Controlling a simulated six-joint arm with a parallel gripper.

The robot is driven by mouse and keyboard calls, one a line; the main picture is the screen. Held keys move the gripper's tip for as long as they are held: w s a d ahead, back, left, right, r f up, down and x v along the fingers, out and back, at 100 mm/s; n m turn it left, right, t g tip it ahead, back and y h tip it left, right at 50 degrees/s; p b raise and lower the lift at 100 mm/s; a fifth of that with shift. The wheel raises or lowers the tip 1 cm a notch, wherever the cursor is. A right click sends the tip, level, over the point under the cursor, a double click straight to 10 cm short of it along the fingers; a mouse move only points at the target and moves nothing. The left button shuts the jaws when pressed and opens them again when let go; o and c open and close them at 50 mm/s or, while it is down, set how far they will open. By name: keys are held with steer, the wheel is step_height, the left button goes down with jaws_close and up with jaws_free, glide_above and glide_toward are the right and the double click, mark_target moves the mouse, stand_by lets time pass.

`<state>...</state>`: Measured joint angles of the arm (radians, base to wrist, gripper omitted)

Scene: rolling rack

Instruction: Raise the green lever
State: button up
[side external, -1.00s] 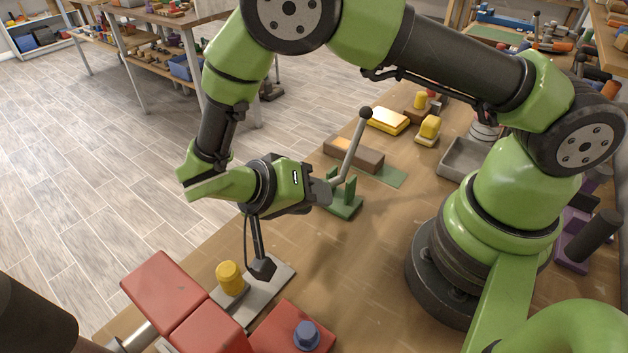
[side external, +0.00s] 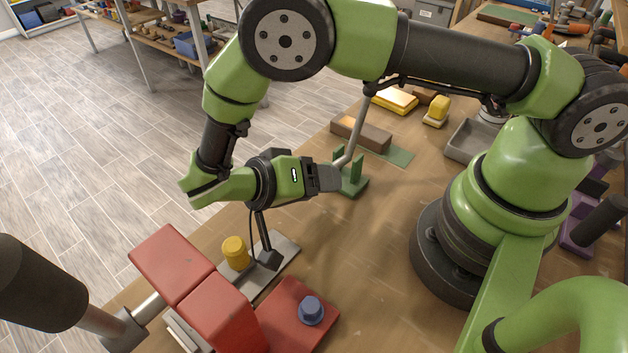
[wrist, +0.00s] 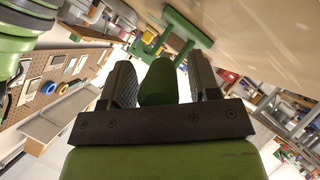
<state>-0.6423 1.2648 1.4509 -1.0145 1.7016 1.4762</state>
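The green lever's stand (side external: 352,183) is a small green bracket on the wooden bench. A bent grey rod (side external: 358,130) rises from it, and its top is hidden behind my arm. My gripper (side external: 335,178) is beside the stand, pointing right and low over the bench, hiding the rod's lower end. In the wrist view a green rounded handle (wrist: 158,82) sits between the two dark fingers of my gripper (wrist: 165,75). A gap shows at the right finger; firm contact is not visible. The green bracket (wrist: 178,35) shows just beyond.
A brown block (side external: 361,134) on a green plate lies behind the stand. A grey tray (side external: 470,148) is to the right. Red blocks (side external: 172,262), a yellow knob (side external: 236,252) and a blue knob (side external: 311,310) are in front.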

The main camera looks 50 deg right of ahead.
steer(key=v, duration=0.7)
steer(key=shift+a, duration=0.2)
steer(key=shift+w+r, duration=0.15)
steer(key=d+r+n+t+y, duration=0.15)
steer(key=d+r+y, duration=0.25)
steer(key=r, duration=0.4)
steer(key=d+r+n+t+y, duration=0.1)
steer(key=d+r+n+y, duration=0.25)
steer(key=r, duration=0.45)
steer(key=s+d+r+n+t+y, duration=0.2)
steer(key=s+r+t+y, duration=0.3)
steer(key=s+t, duration=0.4)
steer(key=shift+s+d+r+n+y, duration=0.35)
steer(key=shift+s+d+r, duration=0.5)
steer(key=shift+s, duration=0.55)
